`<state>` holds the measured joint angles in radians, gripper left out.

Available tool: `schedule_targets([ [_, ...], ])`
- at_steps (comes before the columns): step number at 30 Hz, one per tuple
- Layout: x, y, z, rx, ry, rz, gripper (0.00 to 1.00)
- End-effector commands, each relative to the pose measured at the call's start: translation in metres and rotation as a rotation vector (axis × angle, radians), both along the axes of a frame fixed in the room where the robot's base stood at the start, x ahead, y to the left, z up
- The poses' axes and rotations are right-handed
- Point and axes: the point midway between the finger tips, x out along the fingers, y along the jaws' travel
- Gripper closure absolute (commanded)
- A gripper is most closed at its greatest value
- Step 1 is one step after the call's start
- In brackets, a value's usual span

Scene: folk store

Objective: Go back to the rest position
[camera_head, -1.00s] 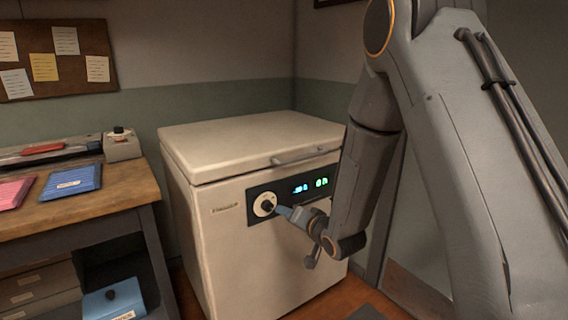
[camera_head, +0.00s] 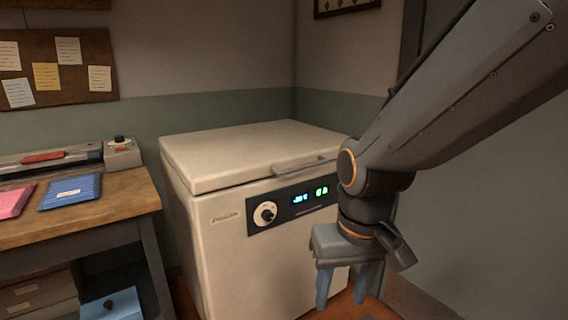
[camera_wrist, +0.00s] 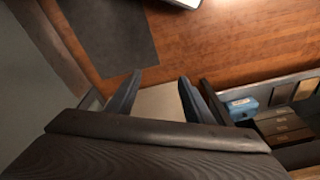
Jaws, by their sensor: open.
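My gripper (camera_head: 342,288) hangs in front of the right part of the white chest freezer (camera_head: 225,258), its blue-grey fingers apart and pointing down. It holds nothing. In the wrist view the two fingertips of my gripper (camera_wrist: 160,82) stand apart, with a pale surface and the wooden floor beyond them. The freezer lid is shut. The dial (camera_head: 265,213) on its front panel is clear of my gripper, and the lit display (camera_head: 311,196) shows green and blue digits too small to read surely.
A wooden workbench (camera_head: 130,198) with a blue pack (camera_head: 71,191) and a pink pack (camera_head: 14,201) stands left of the freezer. Boxes sit on its lower shelf. A dark mat (camera_wrist: 112,35) lies on the floor. A wall is close on the right.

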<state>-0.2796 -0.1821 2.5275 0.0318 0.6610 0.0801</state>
Motion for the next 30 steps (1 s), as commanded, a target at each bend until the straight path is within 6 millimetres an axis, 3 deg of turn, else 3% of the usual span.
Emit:
schedule_targets([
  [7, -0.059, -0.002, 0.015, -0.001, 0.126, 0.081, 0.53],
  [20, -0.052, -0.025, 0.044, -0.016, 0.124, 0.0, 0.53],
  [30, -0.053, -0.063, 0.087, -0.031, 0.13, -0.106, 0.53],
])
